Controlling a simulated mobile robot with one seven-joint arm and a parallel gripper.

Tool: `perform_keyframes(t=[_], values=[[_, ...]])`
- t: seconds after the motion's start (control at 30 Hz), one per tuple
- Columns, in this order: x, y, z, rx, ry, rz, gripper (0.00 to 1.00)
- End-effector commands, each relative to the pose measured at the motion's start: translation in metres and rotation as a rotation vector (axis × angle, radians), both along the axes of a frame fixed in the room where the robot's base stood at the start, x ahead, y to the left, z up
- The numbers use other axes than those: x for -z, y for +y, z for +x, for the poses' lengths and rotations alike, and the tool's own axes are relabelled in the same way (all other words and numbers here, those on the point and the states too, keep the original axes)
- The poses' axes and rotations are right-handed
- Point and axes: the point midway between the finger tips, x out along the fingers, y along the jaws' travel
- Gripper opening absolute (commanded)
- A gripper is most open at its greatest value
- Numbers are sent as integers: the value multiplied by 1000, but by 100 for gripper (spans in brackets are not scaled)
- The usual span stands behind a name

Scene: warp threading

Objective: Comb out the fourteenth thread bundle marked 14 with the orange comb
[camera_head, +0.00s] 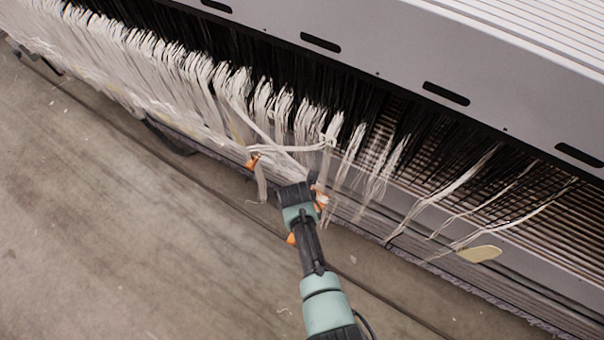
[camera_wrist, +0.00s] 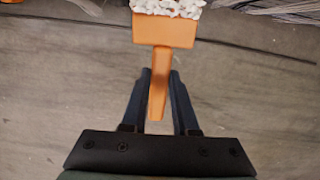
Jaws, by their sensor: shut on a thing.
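My gripper (camera_wrist: 160,80) is shut on the handle of the orange comb (camera_wrist: 165,32). The comb points away from the wrist, and white fluffy fibre covers its far end. In the head view my gripper (camera_head: 312,186) is close to the front of the hanging white threads, with part of the orange comb (camera_head: 321,198) beside it. A white thread bundle (camera_head: 330,134) hangs just above and behind the gripper. No number 14 can be read on any bundle. Whether the comb touches threads cannot be told.
Dense white thread bundles (camera_head: 150,60) hang along the machine to the left. Looser strands (camera_head: 440,195) hang to the right. A second orange piece (camera_head: 252,162) sits at a gathered bundle left of the gripper. A pale oval tag (camera_head: 480,253) lies right. The floor (camera_head: 130,220) in front is clear.

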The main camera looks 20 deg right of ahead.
Motion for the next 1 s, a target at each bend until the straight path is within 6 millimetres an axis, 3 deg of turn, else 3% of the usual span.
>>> perform_keyframes(t=[0.03,1.0], values=[[-20,-1,1,0,-1,-1,0],[-189,-13,10,0,0,0,0]])
